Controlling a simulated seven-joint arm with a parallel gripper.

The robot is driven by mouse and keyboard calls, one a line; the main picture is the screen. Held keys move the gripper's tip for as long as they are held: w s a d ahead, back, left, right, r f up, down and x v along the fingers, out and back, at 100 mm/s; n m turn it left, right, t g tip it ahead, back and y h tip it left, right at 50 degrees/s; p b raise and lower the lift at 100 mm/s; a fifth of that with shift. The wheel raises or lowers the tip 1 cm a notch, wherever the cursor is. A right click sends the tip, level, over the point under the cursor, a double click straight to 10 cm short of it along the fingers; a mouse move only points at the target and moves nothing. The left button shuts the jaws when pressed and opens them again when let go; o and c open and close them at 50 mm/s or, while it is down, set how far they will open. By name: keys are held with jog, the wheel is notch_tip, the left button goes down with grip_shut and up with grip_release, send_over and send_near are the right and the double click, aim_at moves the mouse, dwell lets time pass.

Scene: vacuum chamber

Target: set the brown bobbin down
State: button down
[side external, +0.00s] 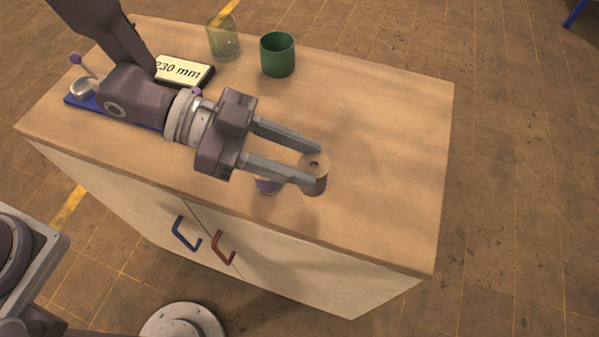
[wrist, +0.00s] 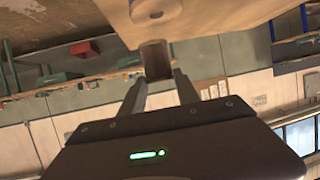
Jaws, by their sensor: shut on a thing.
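The brown bobbin (side external: 315,183) is a short upright cylinder with a hole in its top, near the front edge of the wooden worktop (side external: 385,130). My gripper (side external: 312,164) reaches it from the left, almost level, and is shut on it with one finger on each side. In the wrist view the bobbin (wrist: 155,60) sits between the two fingertips. I cannot tell for sure whether its base touches the worktop.
A small purple-sided thing (side external: 267,187) stands partly hidden under my near finger. Behind are a green cup (side external: 277,58), a clear glass (side external: 222,40) and a "230 mm" block (side external: 184,72). A blue tray (side external: 72,100) lies at left. The worktop's right side is clear.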

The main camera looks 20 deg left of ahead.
jog(key=w+a+r+n+t+y, duration=0.35)
jog(key=w+r+n+t, duration=0.2)
jog(key=w, duration=0.35)
jog(key=w+a+r+n+t+y, duration=0.2)
jog(key=w+a+r+n+t, duration=0.3)
jog(key=w, duration=0.4)
jog(key=w+a+r+n+y, duration=0.3)
jog(key=w+a+n+y, duration=0.15)
jog(key=a, duration=0.45)
jog(key=w+a+r+n+y, duration=0.35)
jog(key=a+y, duration=0.25)
jog(key=a, duration=0.3)
jog(key=n+g+y, duration=1.1)
jog(key=n, duration=0.3)
send_over(93, 91)
jog(key=f, duration=2.1)
jog(key=shift+w+a, duration=0.15)
jog(key=shift+a, duration=0.15)
jog(key=c, duration=0.9)
grip_release()
